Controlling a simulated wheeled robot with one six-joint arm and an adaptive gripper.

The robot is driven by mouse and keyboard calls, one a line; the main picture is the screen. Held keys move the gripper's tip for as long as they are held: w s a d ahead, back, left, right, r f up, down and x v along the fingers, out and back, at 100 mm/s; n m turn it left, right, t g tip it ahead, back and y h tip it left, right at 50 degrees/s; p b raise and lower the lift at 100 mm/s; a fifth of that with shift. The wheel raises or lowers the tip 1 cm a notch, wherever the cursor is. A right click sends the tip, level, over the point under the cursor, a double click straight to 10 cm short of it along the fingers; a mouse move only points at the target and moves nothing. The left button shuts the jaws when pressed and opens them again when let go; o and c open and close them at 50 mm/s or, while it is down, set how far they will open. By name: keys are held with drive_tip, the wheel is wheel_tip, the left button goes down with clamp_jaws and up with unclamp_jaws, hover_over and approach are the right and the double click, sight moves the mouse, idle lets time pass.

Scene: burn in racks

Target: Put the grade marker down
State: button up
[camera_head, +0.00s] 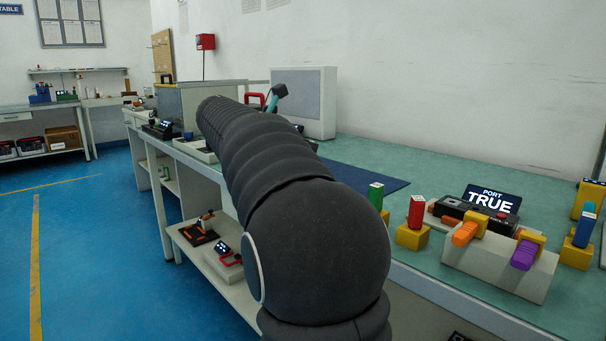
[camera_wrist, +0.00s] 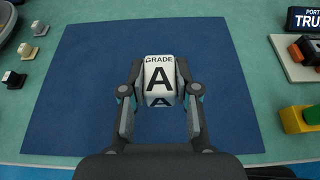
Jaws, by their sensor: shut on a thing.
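The grade marker (camera_wrist: 160,80) is a white block with "GRADE A" printed in black, seen in the wrist view. My gripper (camera_wrist: 160,97) is shut on it, one finger on each side. The marker is over the dark blue mat (camera_wrist: 85,65), near its middle; I cannot tell whether it touches the mat. In the head view my own arm hides the gripper and the marker, and only the right part of the mat (camera_head: 362,178) shows.
Right of the mat are a red-topped yellow block (camera_head: 412,235), a "PORT TRUE" display (camera_head: 492,200) and a grey block with orange and purple handles (camera_head: 495,262). Small switches (camera_wrist: 25,50) stand left of the mat. The mat around the marker is clear.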

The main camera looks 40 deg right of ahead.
drive_tip(key=w+d+f, duration=0.3)
drive_tip(key=w+d, duration=0.1)
drive_tip(key=shift+w+d+f, duration=0.2)
drive_tip(key=shift+f, duration=0.15)
drive_tip(key=shift+f+b, duration=0.8)
drive_tip(key=shift+f, duration=1.25)
drive_tip(key=shift+f, duration=0.1)
drive_tip(key=o, duration=1)
drive_tip(key=shift+o, duration=0.2)
drive_tip(key=shift+a+r, duration=0.25)
drive_tip(key=p+v, duration=0.1)
drive_tip(key=v, duration=1)
drive_tip(key=shift+a+p, duration=0.25)
drive_tip(key=shift+p, duration=0.05)
